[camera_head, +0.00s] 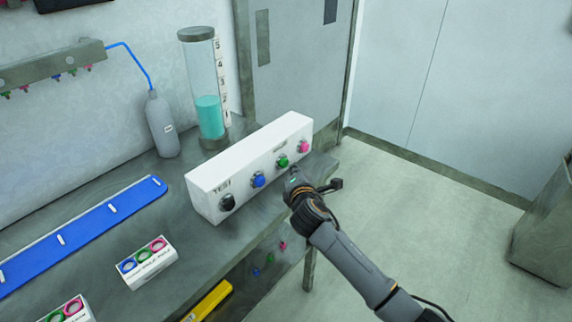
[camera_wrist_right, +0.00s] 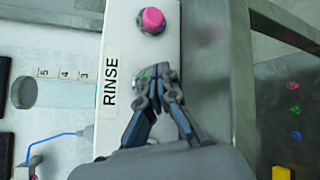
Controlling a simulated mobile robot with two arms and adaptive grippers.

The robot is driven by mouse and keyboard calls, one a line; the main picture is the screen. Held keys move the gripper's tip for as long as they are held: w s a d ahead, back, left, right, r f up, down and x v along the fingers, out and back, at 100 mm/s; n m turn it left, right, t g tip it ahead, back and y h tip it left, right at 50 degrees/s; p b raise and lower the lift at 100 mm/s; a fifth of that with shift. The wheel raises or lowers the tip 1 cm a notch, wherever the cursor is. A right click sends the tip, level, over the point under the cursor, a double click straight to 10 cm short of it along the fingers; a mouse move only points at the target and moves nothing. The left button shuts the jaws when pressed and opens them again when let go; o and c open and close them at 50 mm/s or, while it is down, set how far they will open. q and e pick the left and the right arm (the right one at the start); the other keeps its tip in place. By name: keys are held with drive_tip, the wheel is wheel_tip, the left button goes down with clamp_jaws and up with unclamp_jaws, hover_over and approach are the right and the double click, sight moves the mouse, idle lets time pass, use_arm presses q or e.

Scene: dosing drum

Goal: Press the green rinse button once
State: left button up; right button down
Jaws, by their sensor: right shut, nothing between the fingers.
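The green button (camera_head: 282,161) sits on the front face of a white control box (camera_head: 230,163), between a blue button (camera_head: 257,180) and a pink button (camera_head: 303,147). A black knob (camera_head: 227,202) is at the box's left end. In the right wrist view the green button (camera_wrist_right: 146,74) is partly hidden by my right gripper (camera_wrist_right: 157,72), beside the RINSE label (camera_wrist_right: 110,82). The right gripper is shut and empty, its tips at or very near the button; I cannot tell whether they touch. My left gripper is not in view.
A clear cylinder (camera_head: 205,85) with teal liquid and a grey bottle (camera_head: 161,125) stand behind the box. A blue strip (camera_head: 85,235) and a small box with coloured rings (camera_head: 147,263) lie on the bench at left. Open floor (camera_head: 430,220) is at right.

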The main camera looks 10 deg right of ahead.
drive_tip(key=shift+w+a, duration=0.1)
drive_tip(key=shift+w, duration=0.05)
drive_tip(key=shift+w+a, duration=0.2)
idle(0.3)
drive_tip(key=shift+w+a, duration=0.3)
drive_tip(key=shift+w, duration=0.1)
idle(0.9)
drive_tip(key=shift+s+d+p, duration=0.4)
drive_tip(key=shift+s+p, duration=0.15)
drive_tip(key=shift+p, duration=0.1)
drive_tip(key=shift+s+d, duration=0.15)
drive_tip(key=shift+s, duration=0.05)
